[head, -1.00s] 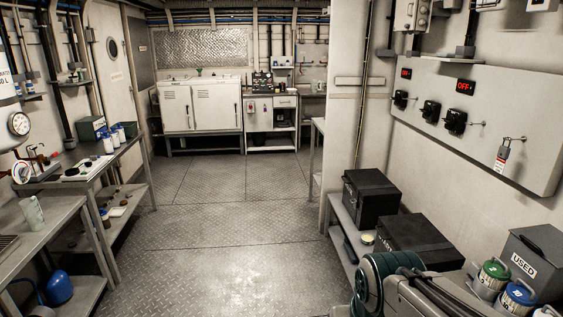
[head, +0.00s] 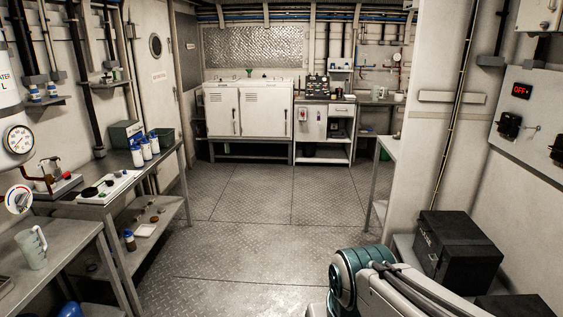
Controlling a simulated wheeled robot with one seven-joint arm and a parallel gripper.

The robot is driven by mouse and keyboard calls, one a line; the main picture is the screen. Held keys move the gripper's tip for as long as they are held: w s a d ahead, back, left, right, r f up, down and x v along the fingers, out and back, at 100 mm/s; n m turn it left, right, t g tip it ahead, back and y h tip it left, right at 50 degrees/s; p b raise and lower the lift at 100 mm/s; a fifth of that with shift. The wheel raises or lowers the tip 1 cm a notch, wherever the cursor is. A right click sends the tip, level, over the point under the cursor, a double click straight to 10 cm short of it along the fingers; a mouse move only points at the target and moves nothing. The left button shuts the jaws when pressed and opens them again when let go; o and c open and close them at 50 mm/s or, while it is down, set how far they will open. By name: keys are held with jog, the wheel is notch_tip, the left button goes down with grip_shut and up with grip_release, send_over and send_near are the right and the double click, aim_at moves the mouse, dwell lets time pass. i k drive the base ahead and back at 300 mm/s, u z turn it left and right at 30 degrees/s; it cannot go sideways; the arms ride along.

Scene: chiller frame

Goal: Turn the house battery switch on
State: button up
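A pale switch panel (head: 530,132) is on the right wall, cut off by the right edge of the head view. It carries a black rotary switch (head: 509,125) under a lit red "OFF" display (head: 521,91). A second black switch (head: 558,150) is partly cut off at the edge. I cannot read which switch is the house battery one. Part of my arm, with a teal joint, shows at the bottom right, but my gripper is out of view.
Open metal floor (head: 260,215) runs down the middle. A workbench (head: 85,210) with a jug and bottles lines the left wall. White cabinets (head: 250,112) stand at the back. A black box (head: 457,250) sits at the lower right beside a wall end.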

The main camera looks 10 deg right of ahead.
aim_at(504, 124)
jog(key=i, duration=1.55)
jog(key=z, duration=0.5)
jog(key=i, duration=1.25)
jog(key=z, duration=1.85)
jog(key=i, duration=0.95)
jog(key=z, duration=0.7)
